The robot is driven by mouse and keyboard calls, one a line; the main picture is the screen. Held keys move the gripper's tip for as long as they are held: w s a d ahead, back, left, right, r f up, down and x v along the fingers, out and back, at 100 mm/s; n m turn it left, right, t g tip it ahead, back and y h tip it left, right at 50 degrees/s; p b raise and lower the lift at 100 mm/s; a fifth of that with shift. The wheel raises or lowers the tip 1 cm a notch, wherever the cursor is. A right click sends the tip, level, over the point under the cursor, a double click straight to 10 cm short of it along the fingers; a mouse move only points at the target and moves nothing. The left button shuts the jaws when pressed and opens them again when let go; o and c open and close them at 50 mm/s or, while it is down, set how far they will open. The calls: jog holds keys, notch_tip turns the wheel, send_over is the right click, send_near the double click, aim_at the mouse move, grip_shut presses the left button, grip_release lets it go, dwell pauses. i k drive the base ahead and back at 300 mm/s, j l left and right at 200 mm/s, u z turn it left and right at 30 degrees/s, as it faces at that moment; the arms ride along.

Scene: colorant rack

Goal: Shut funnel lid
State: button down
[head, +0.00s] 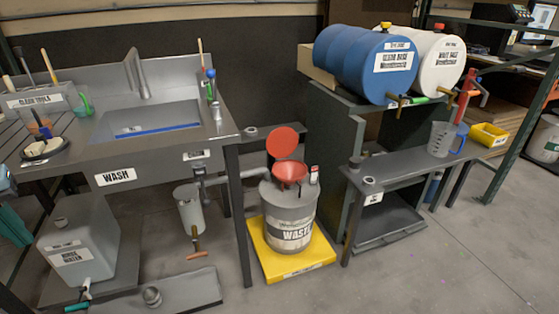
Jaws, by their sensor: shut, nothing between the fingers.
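A red funnel (289,173) sits on top of a grey drum (290,215) labelled as waste. Its round red lid (283,143) is open, standing up and tilted back behind the funnel mouth. The drum stands on a yellow tray (258,262) on the floor, between the sink bench and the barrel rack. My gripper is not in this view, so its place relative to the lid does not show.
The sink bench (229,143) is left of the drum, with a hanging grey bucket (190,210) and pipe close by. The rack with blue (345,62) and white barrels (437,62) and a low shelf (400,168) is to the right. Floor in front is largely clear.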

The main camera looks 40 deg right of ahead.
aim_at(282, 141)
jog(key=l, duration=0.6)
jog(key=k+l, duration=0.1)
jog(key=l, duration=0.45)
jog(key=k+l+u, duration=0.1)
jog(key=l, duration=1.1)
jog(key=i+l, duration=0.35)
jog(key=l, duration=0.2)
